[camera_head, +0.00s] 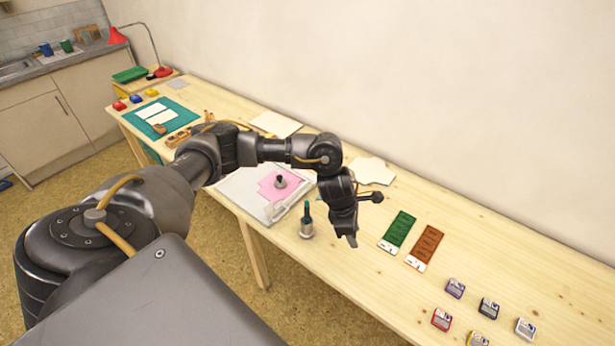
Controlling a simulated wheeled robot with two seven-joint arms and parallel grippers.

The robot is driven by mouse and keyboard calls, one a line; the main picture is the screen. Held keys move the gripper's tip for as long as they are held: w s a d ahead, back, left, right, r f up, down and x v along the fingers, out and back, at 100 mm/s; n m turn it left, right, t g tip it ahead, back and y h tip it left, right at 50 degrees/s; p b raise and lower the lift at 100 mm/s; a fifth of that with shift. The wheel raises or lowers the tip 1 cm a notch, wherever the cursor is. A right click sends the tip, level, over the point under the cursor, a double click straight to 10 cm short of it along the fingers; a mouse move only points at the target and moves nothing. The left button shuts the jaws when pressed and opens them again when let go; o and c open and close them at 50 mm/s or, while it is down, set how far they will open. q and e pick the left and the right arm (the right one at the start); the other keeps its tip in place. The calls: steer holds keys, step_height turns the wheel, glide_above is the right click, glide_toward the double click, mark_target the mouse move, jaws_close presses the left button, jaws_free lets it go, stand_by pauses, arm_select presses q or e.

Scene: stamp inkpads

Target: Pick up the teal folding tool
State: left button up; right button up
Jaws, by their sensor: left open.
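My right gripper is not in view.
A white board with a pink sheet (266,200) and a dark-knobbed piece lies left of the tool. A green strip (398,232) and a brown strip (426,247) lie to the right. A teal mat (180,109) lies farther left.

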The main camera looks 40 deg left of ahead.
mark_target(307, 201)
arm_select(q)
steer(key=a+r+m+y, duration=0.1)
steer(key=a+r, duration=0.1)
steer(key=a, duration=0.3)
steer(key=a+r+m+g+y, duration=0.1)
steer(key=a+r, duration=0.1)
steer(key=a, duration=0.4)
steer(key=a+r+m+g+y, duration=0.1)
steer(key=a+r, duration=0.2)
steer(key=a, duration=0.2)
steer(key=shift+a, duration=0.15)
step_height(307, 201, down, 6)
steer(key=shift+r, duration=0.2)
steer(key=shift+s+f+p, duration=0.1)
steer(key=shift+f+p, duration=0.1)
steer(key=shift+p, duration=0.2)
step_height(307, 201, down, 4)
steer(key=shift+s+r+p, duration=0.1)
steer(key=shift+p, duration=0.75)
steer(key=shift+f, duration=0.5)
steer(key=c, duration=0.7)
jaws_close()
